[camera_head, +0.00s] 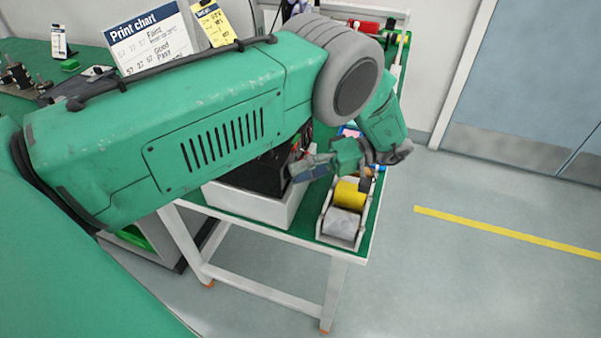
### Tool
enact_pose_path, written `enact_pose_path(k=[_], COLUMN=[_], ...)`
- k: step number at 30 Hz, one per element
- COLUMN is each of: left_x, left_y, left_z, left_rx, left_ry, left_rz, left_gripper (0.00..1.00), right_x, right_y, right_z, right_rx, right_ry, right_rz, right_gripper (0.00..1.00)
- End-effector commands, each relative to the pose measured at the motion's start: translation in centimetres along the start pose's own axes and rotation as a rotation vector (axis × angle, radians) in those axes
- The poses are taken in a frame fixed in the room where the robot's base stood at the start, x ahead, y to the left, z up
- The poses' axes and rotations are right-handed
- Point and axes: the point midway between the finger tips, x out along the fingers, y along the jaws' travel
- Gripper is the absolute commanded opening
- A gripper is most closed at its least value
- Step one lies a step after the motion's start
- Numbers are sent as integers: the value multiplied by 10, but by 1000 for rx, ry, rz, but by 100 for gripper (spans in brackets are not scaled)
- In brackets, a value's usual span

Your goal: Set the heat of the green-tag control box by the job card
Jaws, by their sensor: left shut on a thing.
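A black control box (255,178) stands on the white base of a machine on the green-topped bench, partly hidden behind my left arm. I cannot make out a green tag on it. My left gripper (303,169) is at the right side of the black box, shut on a small part there. That part is hidden by the fingers; it may be a knob. A yellow card (213,22), perhaps the job card, stands at the back, its text too small to read. A white print chart (149,40) stands beside it. My right gripper is not in view.
A yellow roll (350,194) and a grey roll (342,223) sit in a white holder at the bench's front right corner. Red and green items (364,27) lie at the back. Dark tools (20,75) lie at left. The floor at right is free.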

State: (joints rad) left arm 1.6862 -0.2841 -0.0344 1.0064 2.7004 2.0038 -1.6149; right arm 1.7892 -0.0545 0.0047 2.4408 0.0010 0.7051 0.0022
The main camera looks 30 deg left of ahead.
Motion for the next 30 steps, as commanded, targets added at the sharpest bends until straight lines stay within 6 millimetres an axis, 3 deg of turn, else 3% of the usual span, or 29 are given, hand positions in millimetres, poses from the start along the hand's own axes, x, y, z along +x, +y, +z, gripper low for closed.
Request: enact_pose_path(k=[7, 8, 9, 23, 30], left_x=[-1, -1, -1, 1, 1], left_y=[1, 1, 1, -1, -4], left_z=[-1, -1, -1, 0, -1], left_rx=[-3, -3, -3, -6, -54], left_ry=[2, 2, 2, -1, -9], left_rz=[8, 8, 8, 6, 46], left_gripper=[0, 29, 34, 34, 34], right_x=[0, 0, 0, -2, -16], right_y=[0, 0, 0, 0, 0], right_z=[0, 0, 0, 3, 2], right_rx=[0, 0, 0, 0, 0], right_ry=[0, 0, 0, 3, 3], right_rz=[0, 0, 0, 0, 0], right_gripper=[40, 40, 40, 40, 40])
